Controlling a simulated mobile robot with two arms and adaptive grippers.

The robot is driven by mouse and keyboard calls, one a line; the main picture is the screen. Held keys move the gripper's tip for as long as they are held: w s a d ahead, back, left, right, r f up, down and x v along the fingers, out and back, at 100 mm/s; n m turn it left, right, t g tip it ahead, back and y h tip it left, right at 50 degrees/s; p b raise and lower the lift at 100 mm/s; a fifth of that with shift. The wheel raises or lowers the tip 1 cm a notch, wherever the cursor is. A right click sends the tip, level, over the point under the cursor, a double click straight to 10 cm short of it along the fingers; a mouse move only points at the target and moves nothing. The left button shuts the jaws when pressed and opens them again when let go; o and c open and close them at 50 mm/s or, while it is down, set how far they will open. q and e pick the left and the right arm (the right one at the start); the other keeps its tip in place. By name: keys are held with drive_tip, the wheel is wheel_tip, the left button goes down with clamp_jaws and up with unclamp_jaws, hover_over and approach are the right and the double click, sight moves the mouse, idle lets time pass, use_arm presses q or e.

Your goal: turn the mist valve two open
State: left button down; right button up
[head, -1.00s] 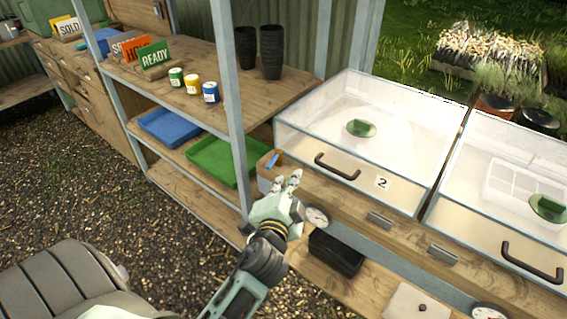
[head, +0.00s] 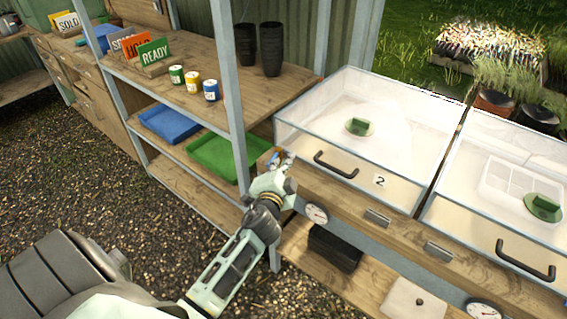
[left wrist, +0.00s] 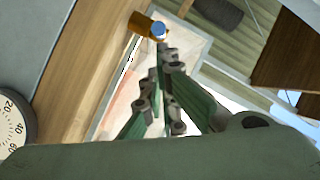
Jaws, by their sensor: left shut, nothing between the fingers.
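The mist valve two (head: 275,157), a small brass-orange body with a blue handle, sits on the wooden bench edge at the left front corner of the clear case (head: 330,140) labelled 2. In the left wrist view the valve (left wrist: 143,25) shows its blue end just past my fingertips. My left gripper (head: 285,160) is shut and empty, right at the valve, and partly covers it in the head view. It also shows in the left wrist view (left wrist: 163,75). I cannot tell whether the fingers touch the handle. My right gripper is not in view.
A round dial gauge (head: 316,214) is on the bench front, just right of my left gripper. A shelf post (head: 233,100) stands close on the left. A green tray (head: 222,157) lies on the shelf behind it. A second clear case (head: 500,165) stands to the right.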

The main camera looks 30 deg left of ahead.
use_arm(q)
drive_tip(key=shift+s+a+m+t+h+p, duration=0.3)
drive_tip(key=shift+s+a+m+h+p, duration=0.5)
drive_tip(key=shift+a+h+p, duration=0.15)
drive_tip(key=shift+w, duration=0.1)
